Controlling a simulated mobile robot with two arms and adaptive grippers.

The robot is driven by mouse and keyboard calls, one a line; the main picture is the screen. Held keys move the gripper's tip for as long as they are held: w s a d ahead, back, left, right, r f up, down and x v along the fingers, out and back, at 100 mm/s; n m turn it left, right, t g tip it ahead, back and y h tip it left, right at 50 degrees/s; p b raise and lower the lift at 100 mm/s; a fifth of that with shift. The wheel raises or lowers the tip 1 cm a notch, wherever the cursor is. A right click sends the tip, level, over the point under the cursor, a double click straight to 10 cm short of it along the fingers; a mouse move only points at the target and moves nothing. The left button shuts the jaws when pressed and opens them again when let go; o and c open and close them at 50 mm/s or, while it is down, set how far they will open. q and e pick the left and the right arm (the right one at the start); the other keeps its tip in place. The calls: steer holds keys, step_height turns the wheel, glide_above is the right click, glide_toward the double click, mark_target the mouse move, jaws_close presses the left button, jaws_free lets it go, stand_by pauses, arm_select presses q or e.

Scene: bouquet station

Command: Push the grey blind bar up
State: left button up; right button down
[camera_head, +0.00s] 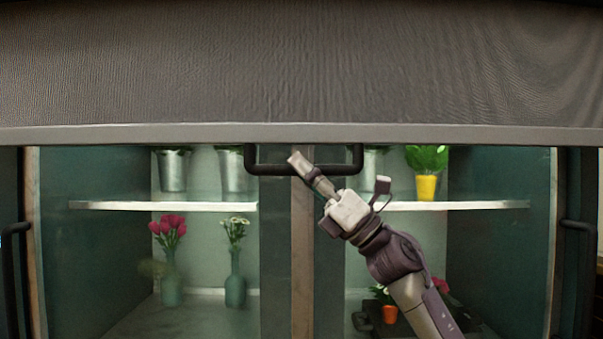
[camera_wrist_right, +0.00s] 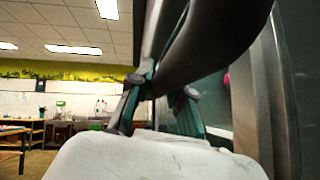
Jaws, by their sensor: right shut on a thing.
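The grey blind bar (camera_head: 150,135) runs level across the full width of the head view, along the lower edge of the dark blind (camera_head: 300,65). A black U-shaped handle (camera_head: 250,160) hangs under the middle of the bar. My right gripper (camera_head: 298,163) reaches up from the lower right and is shut on the handle. In the right wrist view the dark handle (camera_wrist_right: 215,45) passes between the gripper's fingers (camera_wrist_right: 160,100). Where the fingers close on the handle is partly hidden. My left gripper is not in view.
Below the bar is an open cabinet with a white shelf (camera_head: 160,206), metal pots (camera_head: 232,170), a yellow pot (camera_head: 426,187) and vases with flowers (camera_head: 235,285). A brown upright post (camera_head: 302,250) stands in the middle. Black side handles (camera_head: 578,270) flank the cabinet.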

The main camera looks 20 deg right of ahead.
steer(key=shift+d+r, duration=0.15)
steer(key=c, duration=1.1)
jaws_free()
steer(key=shift+o, duration=0.2)
steer(key=v, duration=1.2)
